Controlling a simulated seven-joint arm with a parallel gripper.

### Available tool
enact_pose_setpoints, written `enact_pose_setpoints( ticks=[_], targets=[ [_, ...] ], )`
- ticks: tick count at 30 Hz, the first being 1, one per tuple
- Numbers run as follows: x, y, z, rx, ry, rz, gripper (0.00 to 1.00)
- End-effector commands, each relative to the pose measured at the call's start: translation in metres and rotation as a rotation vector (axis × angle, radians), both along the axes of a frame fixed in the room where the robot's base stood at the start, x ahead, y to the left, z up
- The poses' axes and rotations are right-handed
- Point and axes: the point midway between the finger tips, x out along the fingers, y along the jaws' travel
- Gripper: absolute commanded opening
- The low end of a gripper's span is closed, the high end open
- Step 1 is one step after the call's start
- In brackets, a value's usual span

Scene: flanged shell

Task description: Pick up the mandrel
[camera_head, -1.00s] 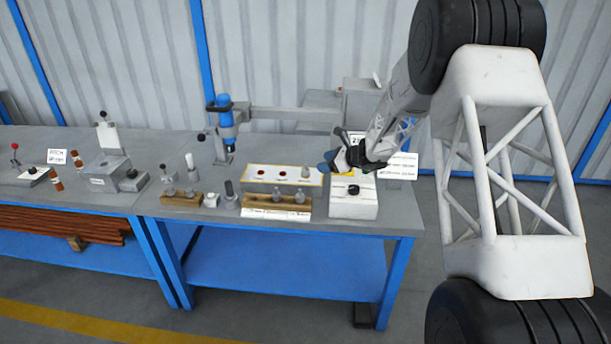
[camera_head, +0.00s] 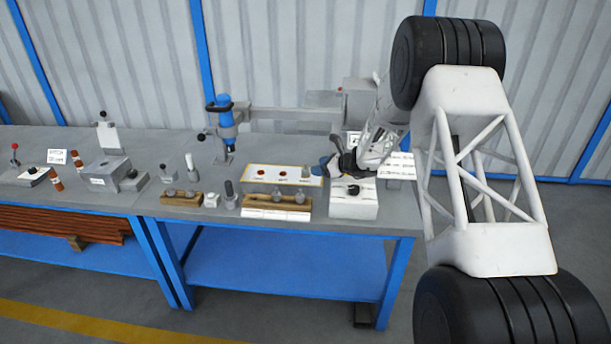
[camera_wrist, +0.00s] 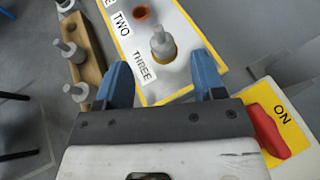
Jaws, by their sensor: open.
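A grey stepped peg (camera_wrist: 162,42), which looks like the mandrel, stands on the white plate (camera_wrist: 128,45) beside the label THREE. It also shows at the right end of the plate in the head view (camera_head: 305,173). My gripper (camera_wrist: 163,74) is open and empty, with its blue fingers spread on either side of the label area and the peg just beyond the tips. In the head view my gripper (camera_head: 322,168) is at the right end of the plate, close to the peg. I cannot tell its height over the plate.
A wooden rack (camera_wrist: 88,60) with several grey pegs lies left of the plate. A red lever (camera_wrist: 270,130) on a yellow ON label is at the right. A white box with a black knob (camera_head: 353,205) stands below my gripper in the head view.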

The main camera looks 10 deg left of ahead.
Motion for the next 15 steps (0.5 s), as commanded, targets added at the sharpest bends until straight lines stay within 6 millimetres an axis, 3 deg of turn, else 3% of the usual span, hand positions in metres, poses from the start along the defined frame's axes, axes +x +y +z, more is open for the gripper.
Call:
enact_pose_setpoints(
  ticks=[15],
  targets=[
    [0.0033, 0.0082, -0.0025, 0.001, -0.001, 0.0, 0.63]
  ],
)
